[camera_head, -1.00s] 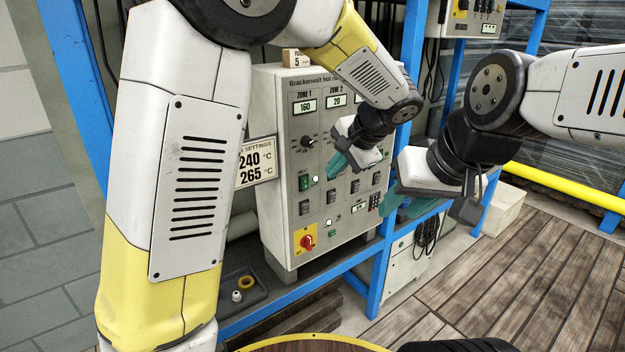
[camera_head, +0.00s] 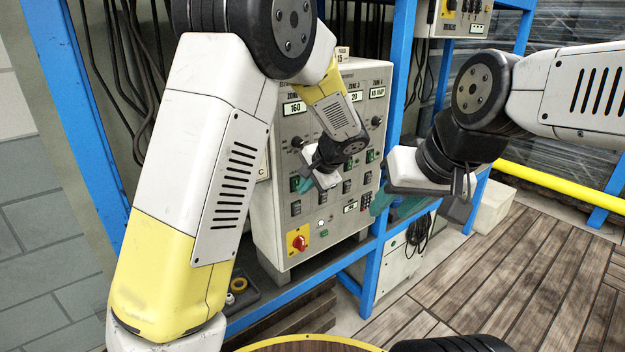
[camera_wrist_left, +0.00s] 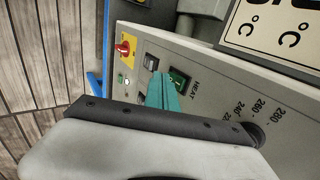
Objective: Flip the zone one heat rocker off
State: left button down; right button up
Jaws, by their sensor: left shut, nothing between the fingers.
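The zone one heat rocker (camera_wrist_left: 179,80) is a green-lit rocker beside the word HEAT in the left wrist view. In the head view the rocker (camera_head: 295,184) shows at the panel's left, below the zone 1 display (camera_head: 294,107) reading 160. My left gripper (camera_head: 304,186) is shut and empty, its teal fingertips at the panel. In the left wrist view the fingertips (camera_wrist_left: 163,92) overlap the rocker's edge; I cannot tell whether they touch it. My right gripper (camera_head: 388,204) is open and empty, right of the panel.
The control panel (camera_head: 270,225) has several more knobs and rockers. A grey rocker (camera_wrist_left: 151,62) and a red rotary switch (camera_wrist_left: 123,47) sit near the heat rocker. A blue rack post (camera_head: 398,80) stands to the right. A settings sign (camera_wrist_left: 275,30) is beside the panel.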

pick_arm(q)
jog(key=shift+w+a+f, duration=0.25)
jog(key=shift+w+a, duration=0.2)
jog(key=shift+w, duration=0.2)
jog(key=shift+w+a+f, duration=0.1)
jog(key=shift+w+f, duration=0.05)
jog(key=shift+f, duration=0.05)
jog(key=shift+r, duration=0.85)
jog(key=v, duration=0.7)
jog(key=shift+r, duration=0.3)
